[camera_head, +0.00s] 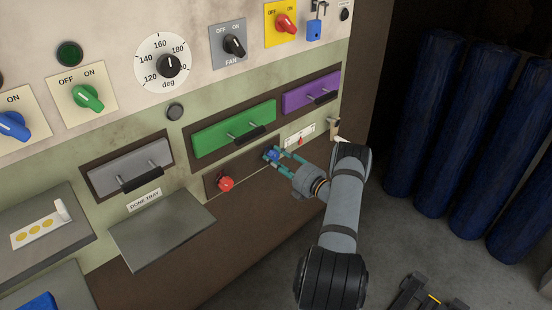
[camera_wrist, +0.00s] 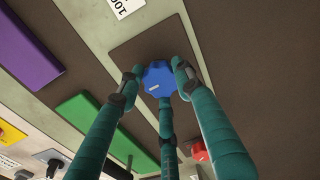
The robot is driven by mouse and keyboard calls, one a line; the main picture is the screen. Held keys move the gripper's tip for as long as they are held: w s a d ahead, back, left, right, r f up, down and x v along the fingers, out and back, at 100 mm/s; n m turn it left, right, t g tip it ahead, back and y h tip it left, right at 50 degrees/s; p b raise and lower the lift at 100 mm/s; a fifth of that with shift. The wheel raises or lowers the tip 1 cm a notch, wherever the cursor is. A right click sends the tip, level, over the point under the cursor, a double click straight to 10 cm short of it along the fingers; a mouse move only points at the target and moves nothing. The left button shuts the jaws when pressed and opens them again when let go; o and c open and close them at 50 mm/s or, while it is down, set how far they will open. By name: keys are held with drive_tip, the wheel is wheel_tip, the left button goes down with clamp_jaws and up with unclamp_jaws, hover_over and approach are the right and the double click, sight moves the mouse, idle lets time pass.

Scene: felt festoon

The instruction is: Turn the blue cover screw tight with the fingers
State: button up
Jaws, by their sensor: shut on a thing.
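The blue cover screw (camera_head: 272,154) is on the dark brown cover plate (camera_head: 246,170), low on the machine's front. In the wrist view the blue screw (camera_wrist: 158,78) shows as a lobed knob with a small pale mark on its face. My gripper (camera_head: 276,156) has three teal fingers. In the wrist view my gripper (camera_wrist: 160,80) has its fingertips around the knob's rim, shut on it. The head view shows the arm reaching in from the lower right. The screw's thread is hidden, so how deep it sits cannot be told.
A red knob (camera_head: 225,184) is on the same plate, left of my gripper. Green (camera_head: 235,128) and purple (camera_head: 310,92) drawers with handles are just above. The metal done tray (camera_head: 163,232) juts out at lower left. Blue rolls (camera_head: 470,140) stand at right.

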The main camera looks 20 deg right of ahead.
drive_tip(key=shift+d+r+m, duration=0.25)
drive_tip(key=shift+d+m, duration=0.05)
drive_tip(key=shift+d, duration=0.05)
drive_tip(key=o, duration=0.7)
drive_tip(key=shift+w, duration=0.1)
drive_tip(key=o, duration=0.4)
drive_tip(key=shift+f, duration=0.15)
drive_tip(key=shift+a, duration=0.15)
drive_tip(key=shift+s+f, duration=0.1)
drive_tip(key=shift+s, duration=0.1)
drive_tip(key=v, duration=1.1)
drive_tip(key=shift+s, duration=0.35)
